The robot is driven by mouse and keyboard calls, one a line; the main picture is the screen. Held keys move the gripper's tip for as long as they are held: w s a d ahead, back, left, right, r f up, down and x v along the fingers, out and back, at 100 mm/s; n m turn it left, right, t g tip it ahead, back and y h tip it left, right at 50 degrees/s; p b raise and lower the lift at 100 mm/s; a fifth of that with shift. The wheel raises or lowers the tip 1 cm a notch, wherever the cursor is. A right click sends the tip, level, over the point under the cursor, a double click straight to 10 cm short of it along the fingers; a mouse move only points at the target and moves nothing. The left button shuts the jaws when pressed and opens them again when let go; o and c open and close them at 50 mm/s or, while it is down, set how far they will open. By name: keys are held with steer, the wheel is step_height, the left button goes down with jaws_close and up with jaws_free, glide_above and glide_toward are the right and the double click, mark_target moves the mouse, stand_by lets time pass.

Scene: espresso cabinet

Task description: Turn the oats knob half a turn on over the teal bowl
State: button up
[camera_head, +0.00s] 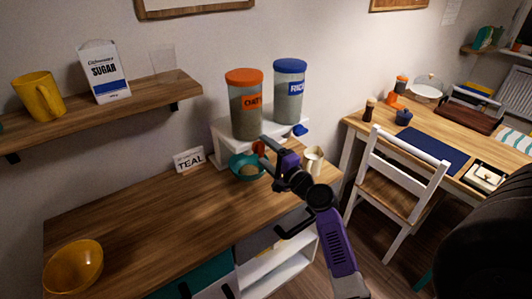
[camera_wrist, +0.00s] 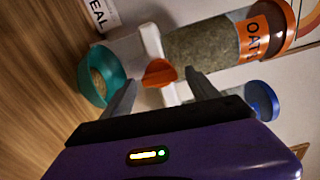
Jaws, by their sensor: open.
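The oats dispenser (camera_head: 246,104) has an orange lid and label and stands on a white stand. Its orange knob (camera_wrist: 158,73) shows at the dispenser's outlet in the wrist view, and partly in the head view (camera_head: 259,147). The teal bowl (camera_head: 240,173) sits below the outlet with some oat-coloured contents; it also shows in the wrist view (camera_wrist: 112,71). My gripper (camera_wrist: 158,82) is open, with its fingers apart and the knob between or just beyond their tips. I cannot tell whether a finger touches it.
The blue-lidded rice dispenser (camera_head: 289,92) with its blue knob (camera_head: 300,130) stands to the right. A yellow bowl (camera_head: 73,268) sits at the front left. The counter's middle is clear.

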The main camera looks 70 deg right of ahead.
steer(key=b+v, duration=0.2)
steer(key=v, duration=0.6)
steer(key=shift+d, duration=0.1)
